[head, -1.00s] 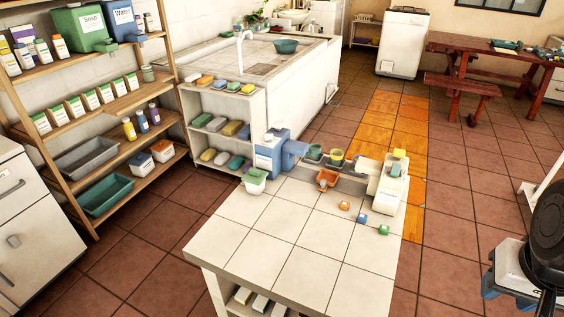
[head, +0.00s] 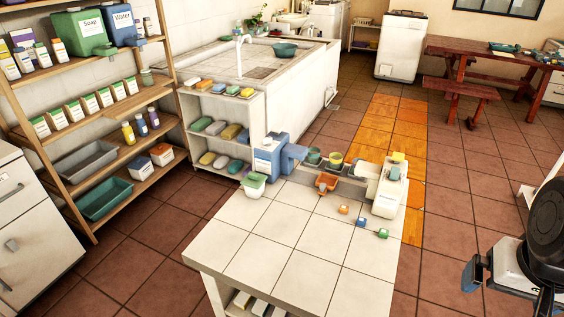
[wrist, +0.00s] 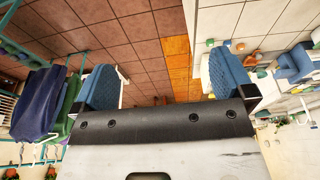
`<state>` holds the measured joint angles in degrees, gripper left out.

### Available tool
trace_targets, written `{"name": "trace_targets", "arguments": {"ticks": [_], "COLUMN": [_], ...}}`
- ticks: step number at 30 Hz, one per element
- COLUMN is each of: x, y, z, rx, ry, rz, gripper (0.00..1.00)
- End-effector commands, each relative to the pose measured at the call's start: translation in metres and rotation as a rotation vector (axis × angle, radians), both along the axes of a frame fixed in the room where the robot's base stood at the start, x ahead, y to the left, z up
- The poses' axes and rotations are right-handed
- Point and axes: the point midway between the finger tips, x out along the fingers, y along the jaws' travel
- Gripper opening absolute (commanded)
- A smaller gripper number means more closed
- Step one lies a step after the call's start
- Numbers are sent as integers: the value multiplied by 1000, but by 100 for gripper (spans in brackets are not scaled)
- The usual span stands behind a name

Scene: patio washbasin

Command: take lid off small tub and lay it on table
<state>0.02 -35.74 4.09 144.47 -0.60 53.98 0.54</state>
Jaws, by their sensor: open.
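The small tub (head: 254,190) is white and stands upright at the far left corner of the white tiled table (head: 262,237). Its pale green lid (head: 255,179) sits on top of it in the head view. My gripper is at the lower right of the head view, off the table's right side and well away from the tub. In the wrist view my gripper (wrist: 165,82) has its two blue fingers wide apart, with nothing between them but floor further off. I cannot single out the tub surely in the wrist view.
A blue dispenser (head: 270,158) stands close to the tub's right. An orange scoop (head: 327,182), several small coloured blocks and a white device (head: 387,192) lie along the table's far and right parts. The near tabletop is clear. A shelf rack (head: 100,120) stands at left.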

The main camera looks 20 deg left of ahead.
Motion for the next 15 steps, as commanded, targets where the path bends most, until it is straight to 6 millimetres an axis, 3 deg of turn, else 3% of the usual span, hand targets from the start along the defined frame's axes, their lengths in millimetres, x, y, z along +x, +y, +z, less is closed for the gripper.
{"name": "trace_targets", "arguments": {"ticks": [7,15], "x": [34,95], "y": [16,51], "z": [10,24], "rx": [-10,-29], "ry": [17,40], "rz": [91,254], "gripper": [100,100]}}
